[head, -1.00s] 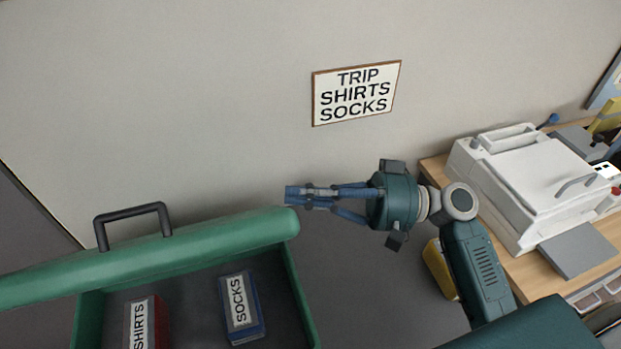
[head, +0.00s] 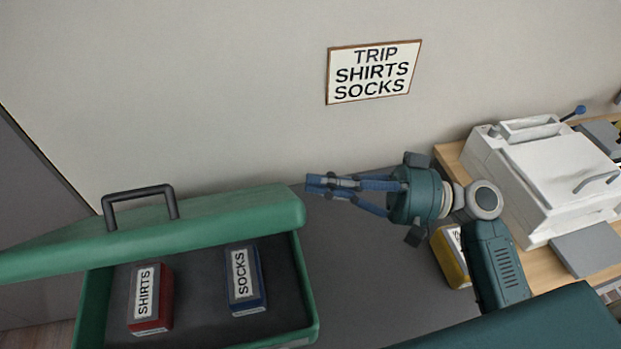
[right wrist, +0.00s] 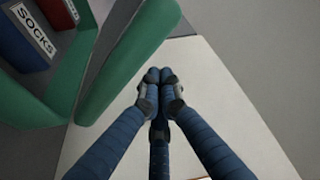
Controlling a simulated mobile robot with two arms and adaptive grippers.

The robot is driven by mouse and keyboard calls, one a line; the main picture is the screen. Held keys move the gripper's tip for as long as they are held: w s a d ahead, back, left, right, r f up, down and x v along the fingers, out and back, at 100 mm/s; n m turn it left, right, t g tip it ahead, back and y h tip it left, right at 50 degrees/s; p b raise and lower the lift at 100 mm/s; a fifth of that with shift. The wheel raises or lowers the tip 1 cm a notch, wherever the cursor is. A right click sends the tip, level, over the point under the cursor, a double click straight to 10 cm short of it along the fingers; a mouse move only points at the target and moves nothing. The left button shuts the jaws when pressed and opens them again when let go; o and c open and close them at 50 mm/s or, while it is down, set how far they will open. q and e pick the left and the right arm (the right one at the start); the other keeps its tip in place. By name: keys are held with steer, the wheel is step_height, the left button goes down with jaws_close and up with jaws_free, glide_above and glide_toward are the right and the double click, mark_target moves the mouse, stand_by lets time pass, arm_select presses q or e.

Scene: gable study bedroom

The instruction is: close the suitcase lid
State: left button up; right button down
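The green suitcase (head: 95,308) stands open at the lower left of the head view. Its lid (head: 235,213) is raised at the back and carries a dark handle (head: 140,190). A red box labelled SHIRTS (head: 150,299) and a blue box labelled SOCKS (head: 245,279) lie inside. My right gripper (head: 314,184) looks shut and empty, just beyond the lid's right end. In the right wrist view its fingertips (right wrist: 160,76) meet beside the green lid (right wrist: 132,55); I cannot tell whether they touch it. My left gripper is not in view.
A sign reading TRIP SHIRTS SOCKS (head: 373,72) hangs on the wall behind. A white printer (head: 545,175) stands on a wooden desk (head: 450,160) at the right. A yellow box (head: 448,258) is partly hidden behind my right arm. Grey surface lies right of the suitcase.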

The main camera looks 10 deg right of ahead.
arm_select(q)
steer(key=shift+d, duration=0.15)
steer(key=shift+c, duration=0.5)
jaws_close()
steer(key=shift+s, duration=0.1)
arm_select(e)
steer(key=v, duration=1)
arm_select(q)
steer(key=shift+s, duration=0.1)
